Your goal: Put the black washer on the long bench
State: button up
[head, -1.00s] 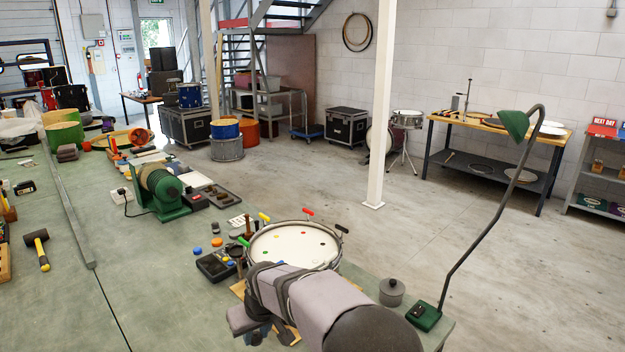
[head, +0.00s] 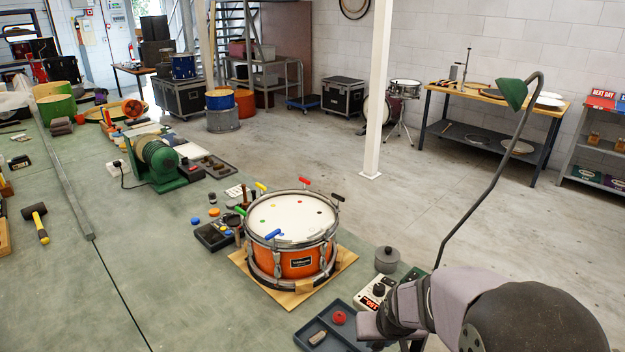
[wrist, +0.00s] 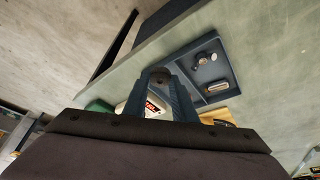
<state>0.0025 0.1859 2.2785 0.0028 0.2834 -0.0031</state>
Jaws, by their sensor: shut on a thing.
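My gripper shows in the wrist view (wrist: 160,80), with its fingers closed on a small dark, roundish thing, which looks like the black washer (wrist: 160,76). Little of the washer shows between the fingertips. In the head view my arm is at the bottom right and the fingertips are hidden. The long bench (head: 100,290) is the green-grey surface filling the left and lower part of the head view. In the wrist view its top (wrist: 275,110) lies below and to the right of the gripper.
A blue-grey tray (head: 345,344) with a red knob (head: 339,317) and a grey block (head: 317,338) lies near my arm. Beside it are a display box (head: 376,297), a grey pot (head: 387,260) and an orange drum (head: 300,262) on a board. The left front bench is clear.

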jog(key=shift+a, duration=0.1)
jog(key=w+a+n, duration=0.1)
jog(key=w+a, duration=0.1)
jog(key=a, duration=0.2)
jog(key=w+a+r+n, duration=0.1)
jog(key=w+a, duration=0.1)
jog(key=a, duration=0.2)
jog(key=w+a+n+y, duration=0.1)
jog(key=w+a, duration=0.2)
jog(key=a, duration=0.1)
jog(key=shift+r, duration=0.35)
jog(key=s+a+r+n+g+y, duration=0.1)
jog(key=s+a+n, duration=0.15)
jog(key=a, duration=1.35)
jog(key=s+a+r+n+g+y, duration=0.1)
jog(key=a+n, duration=0.3)
jog(key=a, duration=1.2)
jog(key=s+a+n+y, duration=0.1)
jog(key=s+a+n, duration=0.2)
jog(key=s+a, duration=0.7)
jog(key=a+r, duration=0.1)
jog(key=a, duration=0.2)
jog(key=shift+s+g, duration=0.15)
jog(key=shift+g, duration=0.15)
jog(key=shift+f, duration=0.1)
jog(key=shift+f+p, duration=1.15)
jog(key=shift+f, duration=3.6)
jog(key=shift+f, duration=0.1)
